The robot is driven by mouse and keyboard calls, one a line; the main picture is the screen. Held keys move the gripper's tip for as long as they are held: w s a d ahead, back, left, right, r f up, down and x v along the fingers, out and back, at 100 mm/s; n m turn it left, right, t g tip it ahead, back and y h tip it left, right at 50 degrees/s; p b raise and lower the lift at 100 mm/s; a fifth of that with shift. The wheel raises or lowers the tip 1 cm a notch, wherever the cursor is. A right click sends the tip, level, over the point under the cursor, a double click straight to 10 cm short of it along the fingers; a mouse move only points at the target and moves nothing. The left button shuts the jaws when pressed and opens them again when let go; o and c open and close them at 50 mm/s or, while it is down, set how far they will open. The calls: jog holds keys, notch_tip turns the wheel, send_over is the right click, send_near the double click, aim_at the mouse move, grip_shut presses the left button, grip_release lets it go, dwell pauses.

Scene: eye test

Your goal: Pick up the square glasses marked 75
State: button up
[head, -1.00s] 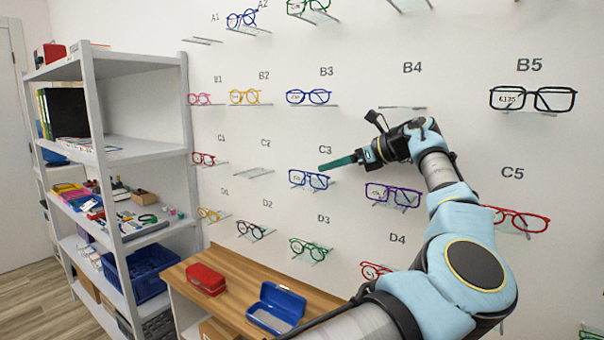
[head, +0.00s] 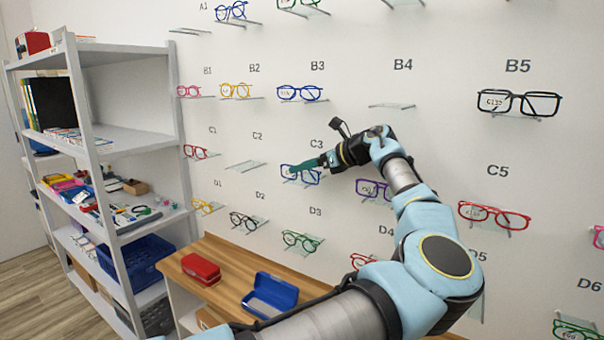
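Several pairs of glasses sit on small clear wall shelves in the head view. Blue angular glasses (head: 307,177) are under label C3, and my gripper's green fingers (head: 304,166) overlap them in the picture. I cannot tell whether they touch. The fingers appear as one narrow bar seen from the side, so their opening is unclear. Other angular frames are blue ones (head: 300,93) under B3, black ones (head: 519,102) under B5 and purple ones (head: 373,189) partly behind my arm. The lens tags are too small for me to find a 75.
Shelf B4 (head: 391,106) and shelf C2 (head: 246,165) are empty. Red glasses (head: 494,215) are under C5. A wooden counter (head: 228,287) below holds a red case (head: 201,268) and an open blue case (head: 270,296). A grey rack (head: 140,140) stands left.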

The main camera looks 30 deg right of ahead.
grip_shut()
jog(key=shift+r, duration=0.15)
dwell(0.4)
